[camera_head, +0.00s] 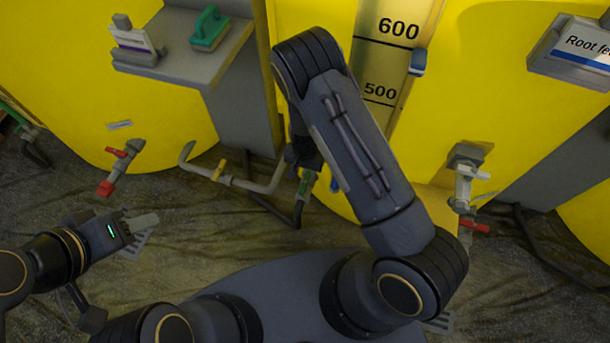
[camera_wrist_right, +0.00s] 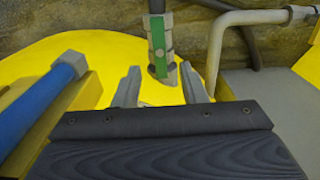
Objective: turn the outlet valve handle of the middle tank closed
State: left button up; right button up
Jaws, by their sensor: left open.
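The middle tank (camera_head: 330,22) is the yellow one with the level scale. Its outlet valve handle (camera_head: 305,184) is green and shows low on the tank's front, partly hidden by my right arm. In the right wrist view the handle (camera_wrist_right: 158,45) lies along the grey valve body. My right gripper (camera_wrist_right: 160,84) has its two fingers apart, with the valve just beyond and between the fingertips; I see no contact. In the head view my right gripper is mostly hidden behind its own arm. My left gripper (camera_head: 140,233) is open and empty over the floor at left.
A grey pipe with a yellow fitting (camera_head: 218,172) runs left of the valve. A blue pipe (camera_wrist_right: 45,105) is near my right gripper. Red-handled valves (camera_head: 116,172) (camera_head: 467,190) sit on either side.

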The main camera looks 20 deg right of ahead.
aim_at(305, 182)
notch_tip(305, 182, down, 6)
jog(key=shift+r+b, duration=0.1)
jog(key=shift+b, duration=0.75)
grip_shut()
